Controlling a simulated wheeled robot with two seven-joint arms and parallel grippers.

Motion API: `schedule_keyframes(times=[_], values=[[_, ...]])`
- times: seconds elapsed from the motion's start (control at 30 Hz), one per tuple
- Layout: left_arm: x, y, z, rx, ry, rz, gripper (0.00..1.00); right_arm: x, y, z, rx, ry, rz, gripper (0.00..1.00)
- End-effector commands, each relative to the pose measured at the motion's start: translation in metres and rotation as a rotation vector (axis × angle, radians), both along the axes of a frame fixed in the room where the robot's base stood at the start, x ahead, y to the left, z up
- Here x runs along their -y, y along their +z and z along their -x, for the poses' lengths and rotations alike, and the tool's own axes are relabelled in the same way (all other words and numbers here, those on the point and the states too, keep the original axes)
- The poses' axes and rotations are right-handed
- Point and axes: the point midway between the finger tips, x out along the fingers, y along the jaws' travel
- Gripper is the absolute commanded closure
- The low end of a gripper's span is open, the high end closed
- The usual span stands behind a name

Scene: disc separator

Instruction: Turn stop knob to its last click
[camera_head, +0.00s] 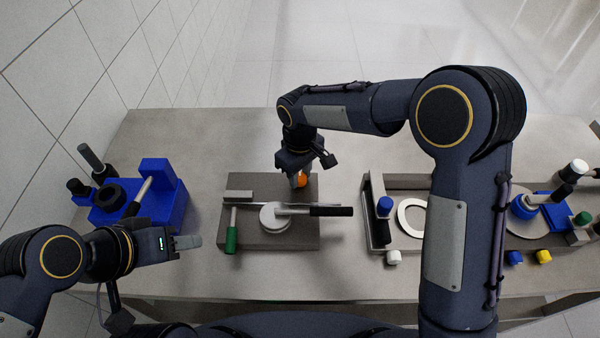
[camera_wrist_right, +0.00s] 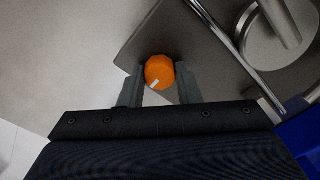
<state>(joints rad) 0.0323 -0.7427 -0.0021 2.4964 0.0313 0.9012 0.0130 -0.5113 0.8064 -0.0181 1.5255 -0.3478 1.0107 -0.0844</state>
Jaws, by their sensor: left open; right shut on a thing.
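The orange stop knob (camera_head: 301,179) sits at the back right of a dark grey base plate (camera_head: 290,237) on the table. In the right wrist view the knob (camera_wrist_right: 159,72) is round and faceted, with a white mark at its lower edge. My right gripper (camera_head: 299,176) reaches down from behind, and its fingers (camera_wrist_right: 160,80) are shut on the knob from both sides. In the head view the gripper partly hides the knob. My left gripper (camera_head: 188,242) is open and empty, to the left of the plate near the green handle (camera_head: 232,240).
A round metal disc (camera_head: 274,216) and a black-handled lever (camera_head: 331,211) lie on the plate. A blue fixture (camera_head: 158,205) stands at the left. A framed fixture with a white ring (camera_head: 411,217) stands at the right, partly behind my right arm. Table front (camera_head: 290,282) is clear.

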Motion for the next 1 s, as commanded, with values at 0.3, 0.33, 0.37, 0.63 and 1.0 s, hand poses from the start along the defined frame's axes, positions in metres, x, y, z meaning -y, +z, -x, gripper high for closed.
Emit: schedule_keyframes(times=[0.3,0.33,0.37,0.63,1.0], values=[[0.0,0.0,0.0,0.0,0.0,0.0,0.59,0.0,0.001,-0.001,0.004,0.005,-0.001,0.93],[0.0,0.0,0.0,0.0,0.0,0.0,0.59,0.0,0.001,-0.001,0.004,0.005,-0.001,0.93],[0.0,0.0,0.0,0.0,0.0,0.0,0.59,0.0,0.001,-0.001,0.004,0.005,-0.001,0.68],[0.0,0.0,0.0,0.0,0.0,0.0,0.59,0.0,0.001,0.0,0.001,0.003,0.0,0.48],[0.0,-0.003,0.0,0.0,0.0,0.0,0.59,-0.001,0.025,-0.001,0.006,0.003,-0.004,0.48]])
